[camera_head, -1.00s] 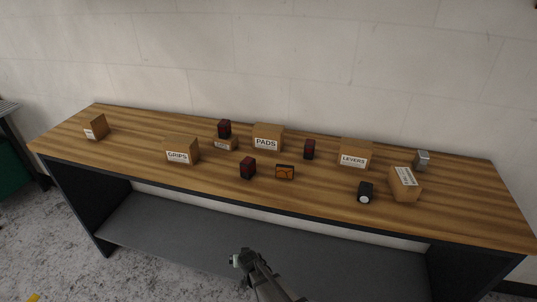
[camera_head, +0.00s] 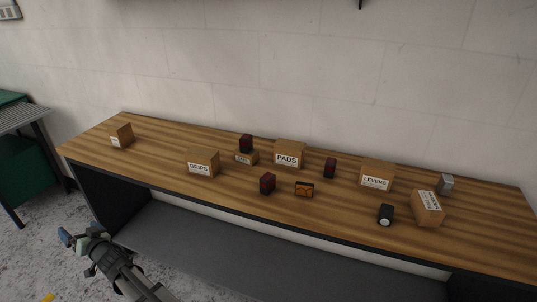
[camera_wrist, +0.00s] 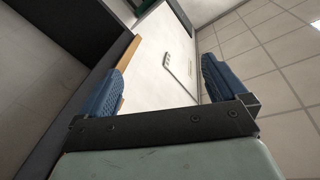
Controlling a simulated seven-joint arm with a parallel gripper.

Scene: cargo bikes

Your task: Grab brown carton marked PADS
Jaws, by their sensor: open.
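The brown carton marked PADS (camera_head: 289,152) stands upright near the back edge of the wooden bench (camera_head: 150,142), in the middle of the head view, with its label facing me. My gripper (camera_head: 73,238) is at the lower left of the head view, in front of the bench and well away from the carton. In the wrist view my gripper (camera_wrist: 160,88) shows two blue fingers spread apart with nothing between them. The PADS carton does not show in the wrist view.
A small carton with a dark red box (camera_head: 246,143) on it stands left of PADS; another dark red box (camera_head: 330,168) stands right. Dark red (camera_head: 267,184) and orange (camera_head: 304,189) boxes stand in front. GRIPS (camera_head: 203,163) and LEVERS (camera_head: 377,175) cartons flank these.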

